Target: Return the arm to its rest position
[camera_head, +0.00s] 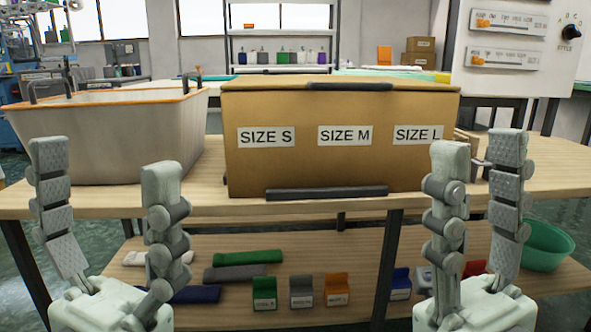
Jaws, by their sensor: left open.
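My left gripper (107,170) is in the lower left of the head view, fingers pointing up and spread apart, with nothing between them. My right gripper (482,165) is in the lower right, also upright with its fingers apart and empty. Both are in front of the wooden table (420,207) and apart from each other. Only the grippers and a little of their bases show; the rest of both arms is out of view.
A cardboard box (300,165) labelled SIZE S, SIZE M and SIZE L stands on the table. A large grey bin (140,125) stands left of it. A lower shelf (340,262) holds folded cloths and small coloured boxes. A green bowl (545,248) is at the right. A control panel (515,80) is at upper right.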

